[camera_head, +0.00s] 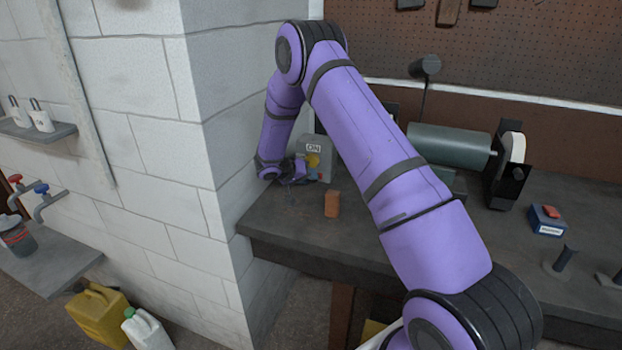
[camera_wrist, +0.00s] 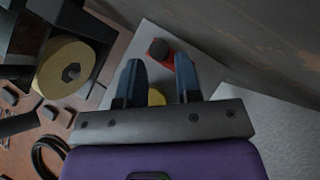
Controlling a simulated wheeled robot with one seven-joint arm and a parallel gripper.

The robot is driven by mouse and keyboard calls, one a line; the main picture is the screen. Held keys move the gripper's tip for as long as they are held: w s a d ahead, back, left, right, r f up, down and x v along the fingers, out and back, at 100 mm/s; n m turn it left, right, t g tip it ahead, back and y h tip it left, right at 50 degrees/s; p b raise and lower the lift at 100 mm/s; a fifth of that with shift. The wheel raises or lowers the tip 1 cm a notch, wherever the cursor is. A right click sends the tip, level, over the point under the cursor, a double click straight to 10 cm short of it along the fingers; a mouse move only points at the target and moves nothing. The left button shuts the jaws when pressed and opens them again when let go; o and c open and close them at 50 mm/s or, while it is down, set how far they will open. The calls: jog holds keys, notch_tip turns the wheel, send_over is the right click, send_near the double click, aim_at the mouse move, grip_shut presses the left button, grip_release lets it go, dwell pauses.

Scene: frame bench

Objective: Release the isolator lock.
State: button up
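A grey isolator box (camera_head: 318,152) with a white "ON" label stands on the bench against the white block wall. A yellow round part (camera_head: 312,161) shows on its front, with small red and blue bits below that I cannot make out. My gripper (camera_head: 292,174) is beside the box front. In the wrist view, its two blue-grey fingers (camera_wrist: 158,66) are apart. A red part with a dark round end (camera_wrist: 160,51) lies beyond and between the fingertips. A yellow part (camera_wrist: 156,97) shows between the fingers, partly hidden by the gripper body. I see nothing clearly gripped.
An orange-brown block (camera_head: 332,204) stands on the bench (camera_head: 283,225) just right of my gripper. The wall corner (camera_head: 208,130) is close on the left. A green cylinder machine (camera_head: 450,146) and a blue box with a red top (camera_head: 547,220) are to the right.

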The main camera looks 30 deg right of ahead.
jog(key=shift+x, duration=0.85)
grip_shut()
jog(key=shift+s+d+f, duration=0.1)
jog(key=shift+s+d, duration=0.75)
jog(key=shift+s, duration=0.25)
grip_release()
jog(key=w+v, duration=0.1)
jog(key=v, duration=0.9)
jog(key=shift+s+a+r, duration=0.25)
jog(key=shift+s+a, duration=0.05)
jog(key=shift+s, duration=0.25)
